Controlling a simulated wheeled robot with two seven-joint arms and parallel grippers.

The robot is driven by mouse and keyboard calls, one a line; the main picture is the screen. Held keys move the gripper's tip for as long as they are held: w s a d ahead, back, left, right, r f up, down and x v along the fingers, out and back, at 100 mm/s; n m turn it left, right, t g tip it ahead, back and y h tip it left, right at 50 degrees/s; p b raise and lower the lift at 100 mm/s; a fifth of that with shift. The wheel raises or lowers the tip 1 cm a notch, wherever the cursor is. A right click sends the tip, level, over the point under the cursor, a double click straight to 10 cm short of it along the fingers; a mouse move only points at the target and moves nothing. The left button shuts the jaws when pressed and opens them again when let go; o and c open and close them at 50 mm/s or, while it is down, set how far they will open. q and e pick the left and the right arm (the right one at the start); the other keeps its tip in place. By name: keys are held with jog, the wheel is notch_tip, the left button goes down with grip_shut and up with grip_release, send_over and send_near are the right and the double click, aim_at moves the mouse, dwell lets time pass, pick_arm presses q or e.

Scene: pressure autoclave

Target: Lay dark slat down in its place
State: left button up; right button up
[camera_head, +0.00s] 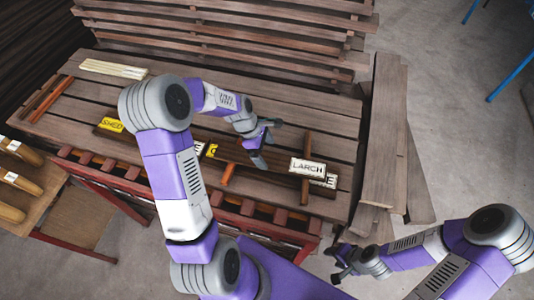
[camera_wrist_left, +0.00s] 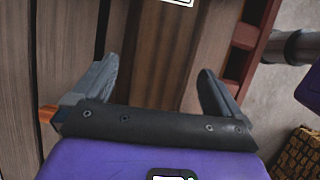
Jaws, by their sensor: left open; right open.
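A dark slat (camera_head: 270,162) with a white "LARCH" label (camera_head: 307,168) lies across the plank bench (camera_head: 330,112), over an orange-brown stick (camera_head: 228,174) and a brown stick (camera_head: 306,185). My left gripper (camera_head: 265,142) is open above the slat's middle. The left wrist view shows the open fingers (camera_wrist_left: 157,75) on either side of a dark brown board (camera_wrist_left: 160,50), with part of a white label at the top edge. I cannot tell whether the fingers touch it. My left arm hides part of the bench. My right gripper (camera_head: 337,263) is open and empty, off the bench's front right.
Another board with a partly hidden white label (camera_head: 325,181) lies beside the slat. A yellow-labelled board (camera_head: 112,126), pale strips (camera_head: 113,69) and a reddish stick (camera_head: 50,99) lie at the left. A red slotted rack (camera_head: 262,222) runs along the front.

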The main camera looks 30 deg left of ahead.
pick_arm(q)
jog(key=v, duration=1)
